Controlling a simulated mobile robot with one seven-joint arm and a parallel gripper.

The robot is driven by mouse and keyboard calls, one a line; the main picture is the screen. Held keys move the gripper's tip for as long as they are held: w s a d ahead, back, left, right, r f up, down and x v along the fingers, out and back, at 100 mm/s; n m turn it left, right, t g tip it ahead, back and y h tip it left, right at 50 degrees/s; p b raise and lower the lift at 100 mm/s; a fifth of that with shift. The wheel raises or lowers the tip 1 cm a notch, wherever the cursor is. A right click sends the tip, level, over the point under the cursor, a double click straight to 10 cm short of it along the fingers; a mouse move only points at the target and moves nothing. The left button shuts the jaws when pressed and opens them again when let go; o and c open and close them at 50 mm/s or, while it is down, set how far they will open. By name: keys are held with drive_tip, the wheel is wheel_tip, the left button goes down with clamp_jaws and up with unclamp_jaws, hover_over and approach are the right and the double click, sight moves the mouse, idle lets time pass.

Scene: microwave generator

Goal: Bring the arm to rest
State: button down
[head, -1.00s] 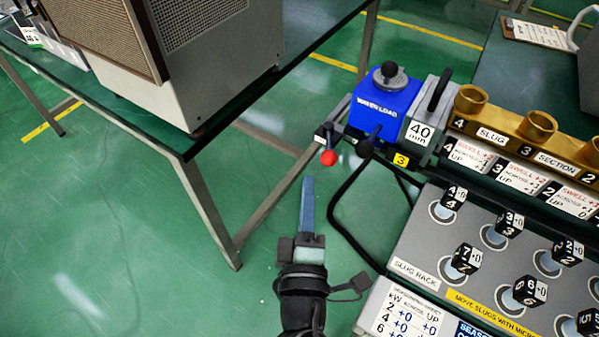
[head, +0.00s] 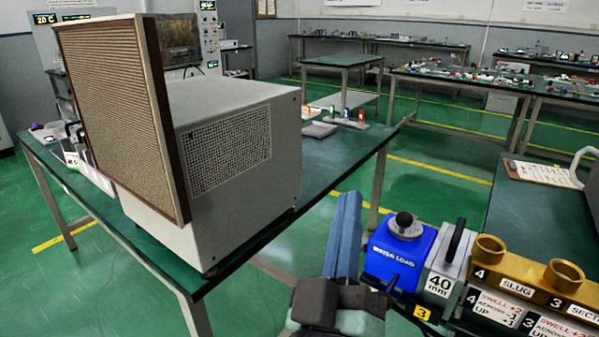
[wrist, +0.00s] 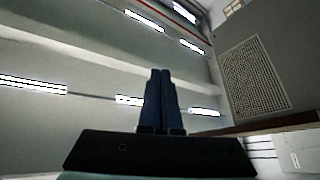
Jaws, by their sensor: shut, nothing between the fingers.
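My gripper (head: 346,235) stands upright in the lower middle of the head view, its blue fingers pointing up. The fingers lie together and hold nothing. In the wrist view my gripper (wrist: 160,75) also shows with both fingers side by side, pointing toward the ceiling. In the head view it appears between the grey cabinet on the left bench and the blue water load box. It overlaps the bench edge in the picture; I cannot tell how far it is from it.
A grey cabinet (head: 235,130) with a brown grille (head: 115,110) stands on a green bench (head: 190,285) at left. The blue water load box (head: 400,250), a 40 mm block (head: 440,275) and a brass slug holder (head: 520,275) sit at right. Green floor shows beyond.

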drive_tip(key=s+a+r+m+t+y, duration=0.2)
drive_tip(key=s+a+r+t+y, duration=0.15)
drive_tip(key=r, duration=0.85)
drive_tip(key=s+a+r+m+t+y, duration=0.2)
drive_tip(key=s+r, duration=0.3)
drive_tip(key=r, duration=0.7)
wheel_tip(320, 180, up, 24)
drive_tip(key=p, duration=2.4)
drive_tip(key=shift+w+d+p, duration=0.15)
drive_tip(key=shift+w+p, duration=0.25)
drive_tip(key=shift+w, duration=0.05)
